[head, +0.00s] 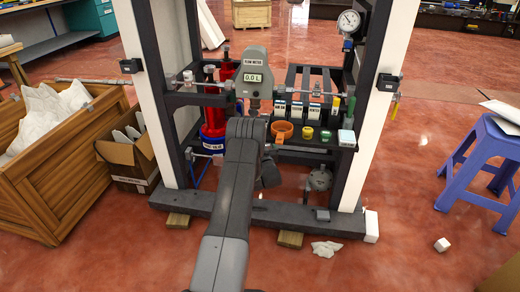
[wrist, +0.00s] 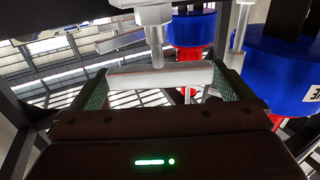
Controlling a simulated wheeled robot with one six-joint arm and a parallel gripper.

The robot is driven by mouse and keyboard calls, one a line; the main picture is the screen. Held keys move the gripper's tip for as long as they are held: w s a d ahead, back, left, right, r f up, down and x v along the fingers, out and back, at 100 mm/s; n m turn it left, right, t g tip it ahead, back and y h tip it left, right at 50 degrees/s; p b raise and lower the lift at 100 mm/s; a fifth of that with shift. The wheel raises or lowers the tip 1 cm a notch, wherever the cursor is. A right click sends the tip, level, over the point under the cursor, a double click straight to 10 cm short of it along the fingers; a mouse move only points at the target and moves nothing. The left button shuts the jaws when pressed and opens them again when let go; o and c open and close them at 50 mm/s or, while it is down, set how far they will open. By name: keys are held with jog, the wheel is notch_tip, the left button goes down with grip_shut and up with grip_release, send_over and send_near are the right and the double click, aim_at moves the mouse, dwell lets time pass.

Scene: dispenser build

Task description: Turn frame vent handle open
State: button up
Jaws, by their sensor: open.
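In the wrist view my gripper (wrist: 164,86) is open, with a green-padded finger at each side. A pale grey bar (wrist: 160,74) lies crosswise between or just beyond the fingertips. It may be the vent handle, but I cannot tell for sure, nor whether the fingers touch it. A metal stem (wrist: 155,35) comes down to just above the bar. In the head view my arm reaches to the dark frame (head: 280,212), below the grey flow meter (head: 254,75). The arm hides my fingertips there, and no handle can be clearly picked out near them.
Red and blue cylinders (head: 213,130) stand left of my arm. To the right, a shelf holds an orange cup (head: 283,131), a yellow cup (head: 307,132) and several labelled boxes. A wooden crate (head: 75,155) is at left, a blue stool (head: 490,150) at right.

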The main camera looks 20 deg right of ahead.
jog(key=c, duration=0.8)
jog(key=shift+n+y, duration=0.3)
jog(key=shift+y, duration=0.2)
jog(key=n+y, duration=0.2)
jog(key=y, duration=0.1)
jog(key=n+y, duration=0.2)
jog(key=y, duration=0.1)
jog(key=shift+d+f+y, duration=0.1)
jog(key=shift+y, duration=0.2)
jog(key=shift+n+g+y, duration=1.4)
jog(key=shift+n+y, duration=0.5)
jog(key=shift+y, duration=0.6)
jog(key=shift+n+g+y, duration=1.1)
jog(key=shift+y, duration=0.3)
jog(key=o, duration=0.8)
